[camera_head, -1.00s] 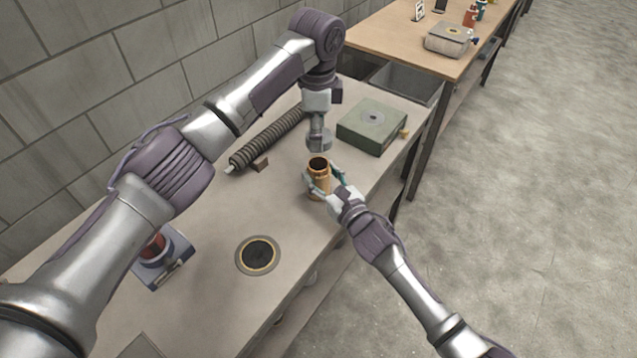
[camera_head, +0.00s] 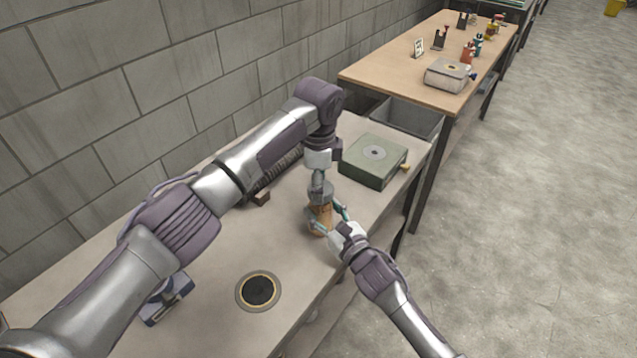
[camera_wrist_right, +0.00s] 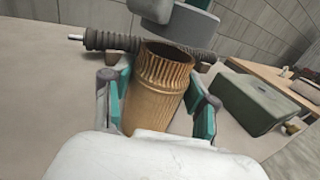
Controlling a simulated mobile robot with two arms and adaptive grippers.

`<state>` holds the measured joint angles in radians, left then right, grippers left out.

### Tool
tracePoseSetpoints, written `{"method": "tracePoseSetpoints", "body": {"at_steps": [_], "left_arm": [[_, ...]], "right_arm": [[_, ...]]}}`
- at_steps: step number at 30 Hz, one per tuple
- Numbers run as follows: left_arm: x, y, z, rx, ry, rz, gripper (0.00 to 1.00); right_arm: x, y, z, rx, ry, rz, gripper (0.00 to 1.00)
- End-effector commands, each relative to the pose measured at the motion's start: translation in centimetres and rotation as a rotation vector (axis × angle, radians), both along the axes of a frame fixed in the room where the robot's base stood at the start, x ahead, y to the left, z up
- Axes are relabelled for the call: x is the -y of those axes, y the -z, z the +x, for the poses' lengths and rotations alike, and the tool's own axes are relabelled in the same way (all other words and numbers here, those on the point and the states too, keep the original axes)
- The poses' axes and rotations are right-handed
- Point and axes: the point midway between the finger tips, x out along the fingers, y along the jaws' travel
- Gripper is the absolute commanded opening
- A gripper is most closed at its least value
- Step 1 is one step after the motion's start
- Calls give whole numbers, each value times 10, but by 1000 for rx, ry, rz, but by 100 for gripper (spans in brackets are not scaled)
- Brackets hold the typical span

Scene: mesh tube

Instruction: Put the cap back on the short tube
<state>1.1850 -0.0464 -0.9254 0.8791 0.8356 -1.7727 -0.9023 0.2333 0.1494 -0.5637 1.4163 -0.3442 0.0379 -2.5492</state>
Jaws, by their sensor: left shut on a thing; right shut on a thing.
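The short tube (camera_head: 320,222) is a ribbed golden-brown cylinder, upright near the table's front edge. Its dark open mouth shows in the right wrist view, where the tube (camera_wrist_right: 158,95) stands between my right fingers. My right gripper (camera_head: 328,224) is shut on its sides. The cap (camera_head: 320,194) is a grey round disc held by my left gripper (camera_head: 319,184), which is shut on it from above. In the right wrist view the cap (camera_wrist_right: 182,20) hangs above the tube mouth, apart from it and a little to the right. In the head view it hides the mouth.
A green box (camera_head: 373,160) stands right of the tube. A dark ribbed rod (camera_head: 275,178) lies behind, partly hidden by my left arm. A dark round disc (camera_head: 258,290) is at the front. A second table (camera_head: 400,65) stands farther back.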

Motion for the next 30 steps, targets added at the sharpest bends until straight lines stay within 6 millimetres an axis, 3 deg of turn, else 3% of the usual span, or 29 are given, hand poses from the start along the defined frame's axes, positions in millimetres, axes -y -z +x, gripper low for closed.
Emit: {"method": "tracePoseSetpoints", "body": {"at_steps": [12,30], "left_arm": [[0,18,0,0,2,0,49],[0,19,0,0,2,0,49]], "right_arm": [[0,0,0,0,0,0,0],[0,0,0,0,0,0,0]]}}
